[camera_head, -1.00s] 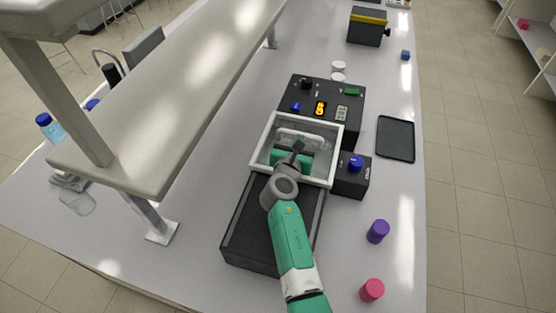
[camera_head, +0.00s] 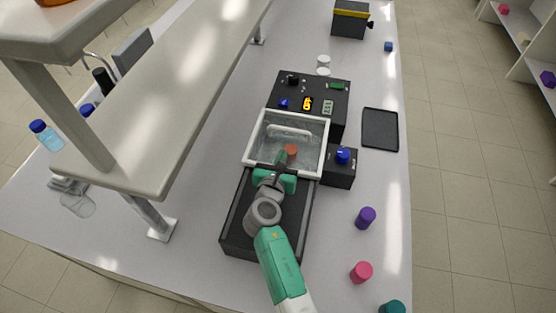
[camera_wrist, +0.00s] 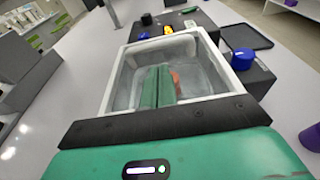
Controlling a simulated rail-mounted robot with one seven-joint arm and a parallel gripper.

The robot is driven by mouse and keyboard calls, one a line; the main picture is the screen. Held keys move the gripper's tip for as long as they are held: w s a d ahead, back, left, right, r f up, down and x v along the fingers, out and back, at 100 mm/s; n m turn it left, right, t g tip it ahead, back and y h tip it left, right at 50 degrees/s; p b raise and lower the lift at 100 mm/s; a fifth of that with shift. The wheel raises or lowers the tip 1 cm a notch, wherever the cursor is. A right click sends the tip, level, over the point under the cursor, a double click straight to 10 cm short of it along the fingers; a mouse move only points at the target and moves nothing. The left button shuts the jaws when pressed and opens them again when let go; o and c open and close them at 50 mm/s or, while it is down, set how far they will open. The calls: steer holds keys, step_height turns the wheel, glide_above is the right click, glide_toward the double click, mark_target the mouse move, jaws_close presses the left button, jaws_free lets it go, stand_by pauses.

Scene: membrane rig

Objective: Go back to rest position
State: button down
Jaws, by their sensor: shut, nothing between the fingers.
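My gripper (camera_head: 281,158) is shut and empty, its green fingers together. It is over the near edge of the white-rimmed clear tank (camera_head: 247,150). In the wrist view the shut fingers (camera_wrist: 158,86) point into the tank (camera_wrist: 118,85). An orange-red cylinder (camera_head: 291,151) shows in the tank just beyond the fingertips. In the wrist view this cylinder (camera_wrist: 175,76) is partly hidden behind the fingers. My arm extends over the black base of the rig (camera_head: 240,215).
A black control box (camera_head: 335,115) with displays stands behind the tank, and a blue-knobbed box (camera_head: 341,172) at its right. A black tray (camera_head: 380,130), purple cylinder (camera_head: 365,218) and pink cylinder (camera_head: 361,272) are on the right. A raised shelf (camera_head: 165,110) runs along the left.

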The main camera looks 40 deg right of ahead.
steer(key=v, duration=0.4)
steer(key=shift+s+a+r, duration=0.1)
steer(key=shift+s+a, duration=0.05)
steer(key=shift+a, duration=0.2)
steer(key=w+a+r+m+t+y+p, duration=0.1)
steer(key=a+r+m+t+p, duration=0.35)
steer(key=r, duration=0.85)
steer(key=w+a+r+m+t+y+p, duration=0.1)
steer(key=w+a+r+m+y, duration=0.1)
steer(key=a+r+m, duration=0.8)
steer(key=w+a+r+m+t+y+p, duration=0.1)
steer(key=a+r+m+t+p, duration=0.15)
steer(key=r, duration=1.45)
steer(key=s+a+r+m+t+y+p, duration=0.1)
steer(key=s+a+r+m+t+y, duration=0.1)
steer(key=s+a+r, duration=0.3)
steer(key=s+a+r+m+t+y+p, duration=0.1)
steer(key=s+a+r+m+t+y, duration=0.2)
steer(key=r, duration=0.8)
steer(key=s+a+r+m+t+y+p, duration=0.1)
steer(key=s+a+r+m+t+y, duration=0.1)
steer(key=s+a+r, duration=0.5)
steer(key=shift+s+r+m+t+y+p, duration=0.35)
steer(key=shift+r+t+y, duration=0.35)
steer(key=shift+y, duration=0.5)
